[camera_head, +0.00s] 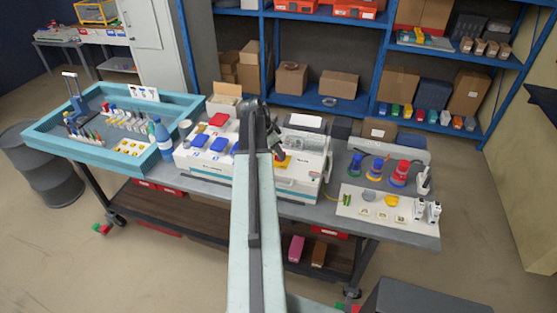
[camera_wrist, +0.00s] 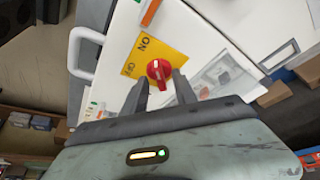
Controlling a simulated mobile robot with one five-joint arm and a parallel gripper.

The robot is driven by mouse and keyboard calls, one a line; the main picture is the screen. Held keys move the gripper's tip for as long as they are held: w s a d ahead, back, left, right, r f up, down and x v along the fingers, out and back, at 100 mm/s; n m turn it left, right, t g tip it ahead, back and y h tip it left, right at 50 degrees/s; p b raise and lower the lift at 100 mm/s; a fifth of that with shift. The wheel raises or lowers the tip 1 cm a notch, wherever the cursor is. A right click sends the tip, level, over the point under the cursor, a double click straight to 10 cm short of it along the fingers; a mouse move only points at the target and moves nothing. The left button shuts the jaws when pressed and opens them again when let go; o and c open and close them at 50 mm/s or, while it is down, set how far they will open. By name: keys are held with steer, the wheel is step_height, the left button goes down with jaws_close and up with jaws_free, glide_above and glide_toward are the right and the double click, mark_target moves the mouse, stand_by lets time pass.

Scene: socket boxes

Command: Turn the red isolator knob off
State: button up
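The red isolator knob (camera_wrist: 159,70) sits on a yellow plate (camera_wrist: 143,50) marked ON and OFF, on a white box. A small pale mark shows on the knob, but I cannot tell clearly which label it points to. My gripper (camera_wrist: 160,80) is open, with one dark finger on each side of the knob's lower part. I cannot tell whether the fingers touch it. In the head view my gripper (camera_head: 281,152) is over the yellow plate (camera_head: 283,161) at the right part of the white box (camera_head: 296,183), and the knob is hidden or too small to make out.
Blue sockets (camera_head: 220,144) and a red cover (camera_head: 218,119) are on the box left of my arm. A white handle (camera_wrist: 77,50) rises beside the plate.

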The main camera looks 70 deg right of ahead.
steer(key=shift+s+d+f, duration=0.1)
steer(key=shift+d+f, duration=0.05)
steer(key=shift+f, duration=0.4)
steer(key=shift+r, duration=0.15)
jaws_close()
steer(key=shift+d, duration=0.1)
